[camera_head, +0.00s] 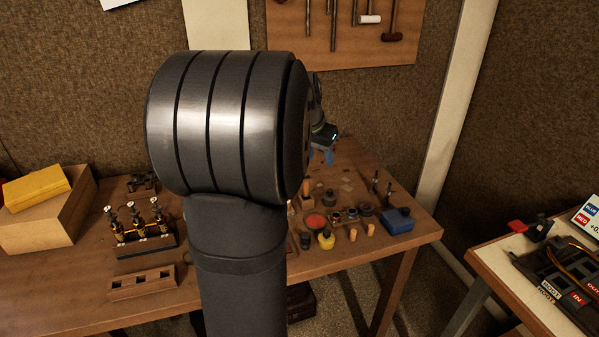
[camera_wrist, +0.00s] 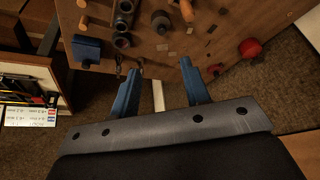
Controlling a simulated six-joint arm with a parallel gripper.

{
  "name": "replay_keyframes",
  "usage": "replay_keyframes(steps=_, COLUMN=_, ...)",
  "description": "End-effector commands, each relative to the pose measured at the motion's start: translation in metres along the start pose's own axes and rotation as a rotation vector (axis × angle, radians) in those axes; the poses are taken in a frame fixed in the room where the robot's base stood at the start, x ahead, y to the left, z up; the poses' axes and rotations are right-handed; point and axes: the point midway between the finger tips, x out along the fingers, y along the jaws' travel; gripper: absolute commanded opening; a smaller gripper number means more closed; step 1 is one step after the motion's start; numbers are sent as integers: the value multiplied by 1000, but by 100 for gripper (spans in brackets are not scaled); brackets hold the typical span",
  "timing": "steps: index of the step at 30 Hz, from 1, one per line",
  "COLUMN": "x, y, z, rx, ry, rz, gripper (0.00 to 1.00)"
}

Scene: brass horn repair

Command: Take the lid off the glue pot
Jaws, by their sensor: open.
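I cannot tell for certain which vessel is the glue pot. My gripper (camera_head: 321,154) is above the back right of the bench, partly hidden behind my arm. In the wrist view my gripper (camera_wrist: 159,66) has its blue fingers wide apart with nothing between them. It is apart from the pots.
A blue box (camera_head: 397,221) sits at the bench's right end, near a yellow pot (camera_head: 326,239) and small wooden pegs. A valve stand (camera_head: 143,228) is on the left. A tool board (camera_head: 340,30) hangs behind. A second table (camera_head: 520,290) stands at right.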

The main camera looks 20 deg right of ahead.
Motion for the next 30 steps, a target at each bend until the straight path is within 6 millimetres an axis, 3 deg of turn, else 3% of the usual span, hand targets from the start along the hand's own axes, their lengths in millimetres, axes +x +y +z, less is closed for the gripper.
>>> replay_keyframes(steps=3, x=10, y=-8, z=-14, rx=21, ry=-15, rz=16, gripper=43)
replay_keyframes(steps=8, x=19, y=-10, z=-19, rx=33, ry=-23, rz=25, gripper=43)
replay_keyframes(steps=21, x=108, y=-8, z=-16, rx=32, ry=-24, rz=25, gripper=43)
replay_keyframes(steps=25, x=126, y=-7, z=-16, rx=32, ry=-22, rz=24, gripper=43)
replay_keyframes(steps=30, x=135, y=-7, z=-16, rx=32, ry=-21, rz=23, gripper=43)
